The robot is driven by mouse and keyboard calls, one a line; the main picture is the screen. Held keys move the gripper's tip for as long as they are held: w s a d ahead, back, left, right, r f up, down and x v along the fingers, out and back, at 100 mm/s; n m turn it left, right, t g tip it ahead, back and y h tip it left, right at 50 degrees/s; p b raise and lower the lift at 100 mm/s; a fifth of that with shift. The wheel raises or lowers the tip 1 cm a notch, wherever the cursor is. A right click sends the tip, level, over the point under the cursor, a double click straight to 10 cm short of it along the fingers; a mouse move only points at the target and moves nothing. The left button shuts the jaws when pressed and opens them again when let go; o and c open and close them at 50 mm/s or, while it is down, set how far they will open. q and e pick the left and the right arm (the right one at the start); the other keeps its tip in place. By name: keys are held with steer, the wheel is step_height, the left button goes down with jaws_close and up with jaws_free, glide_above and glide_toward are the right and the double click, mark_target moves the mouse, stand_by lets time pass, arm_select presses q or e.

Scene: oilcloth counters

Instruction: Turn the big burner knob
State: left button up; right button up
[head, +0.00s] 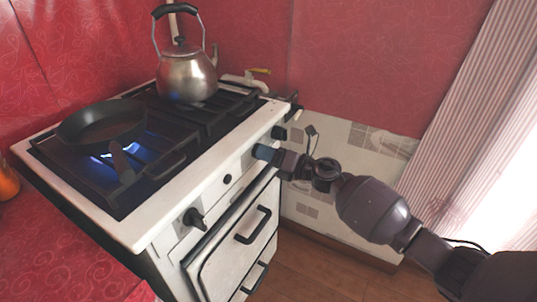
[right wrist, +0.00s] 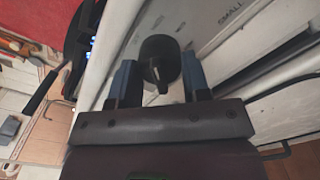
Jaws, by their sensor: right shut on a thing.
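The white stove (head: 145,228) has several black knobs along its front panel. My right gripper (head: 262,152) reaches the panel from the right, between a small round black knob (head: 227,178) and a knob at the far right end (head: 278,132). In the right wrist view, my right gripper (right wrist: 158,78) is shut on a black burner knob (right wrist: 158,50), with one blue finger on each side. This knob is hidden by the gripper in the head view. Another knob with a handle (head: 195,218) sits at the near left. My left gripper is not in view.
Oven door handles (head: 253,225) stick out below the panel. The word SMALL is printed on the panel in the right wrist view. Floor (head: 318,275) is clear right of the stove.

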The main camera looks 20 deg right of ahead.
steer(key=o, duration=0.9)
steer(key=p+v, duration=0.1)
steer(key=v, duration=0.9)
steer(key=shift+s+d, duration=0.3)
